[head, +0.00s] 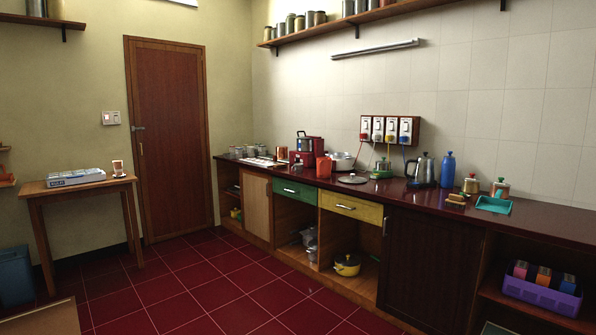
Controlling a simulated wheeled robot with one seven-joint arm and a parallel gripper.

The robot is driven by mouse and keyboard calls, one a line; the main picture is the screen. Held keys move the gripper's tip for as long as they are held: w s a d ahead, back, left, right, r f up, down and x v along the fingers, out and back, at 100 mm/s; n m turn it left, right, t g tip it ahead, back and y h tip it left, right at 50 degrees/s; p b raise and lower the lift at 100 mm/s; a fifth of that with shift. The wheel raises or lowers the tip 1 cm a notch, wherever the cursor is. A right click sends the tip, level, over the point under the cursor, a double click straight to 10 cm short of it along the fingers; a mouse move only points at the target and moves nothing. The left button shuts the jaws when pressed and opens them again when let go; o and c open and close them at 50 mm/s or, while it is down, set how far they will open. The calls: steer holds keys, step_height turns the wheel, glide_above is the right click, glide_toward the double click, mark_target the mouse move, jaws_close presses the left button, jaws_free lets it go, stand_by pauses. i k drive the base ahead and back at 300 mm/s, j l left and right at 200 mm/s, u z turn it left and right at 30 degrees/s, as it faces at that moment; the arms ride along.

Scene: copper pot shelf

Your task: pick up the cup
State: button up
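A small brown and white cup-like item (118,168) stands upright near the right end of the small wooden table (75,187) at the left. A red mug-like vessel (324,167) stands on the long dark red counter (420,198), in front of a silver pot. Both are small in the picture, and I cannot tell for certain which one is the cup. My gripper is not in view, so its state and its distance from either item do not show.
A white and grey stove-like box (76,177) lies on the small table. A blue bin (15,275) stands at the far left. A kettle (424,170) and a blue bottle (447,169) stand on the counter. The red tiled floor (200,290) between table and counter is clear.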

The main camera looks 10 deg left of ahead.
mark_target(298, 166)
steer(key=i+j+u, duration=0.3)
steer(key=i, duration=0.2)
steer(key=i+u, duration=0.3)
steer(key=i, duration=0.2)
steer(key=i+j+u, duration=0.15)
steer(key=i, duration=4)
steer(key=i+z, duration=0.3)
steer(key=i, duration=0.25)
steer(key=i+j+z, duration=0.35)
steer(key=i, duration=0.2)
steer(key=i+j+z, duration=0.3)
steer(key=i, duration=0.2)
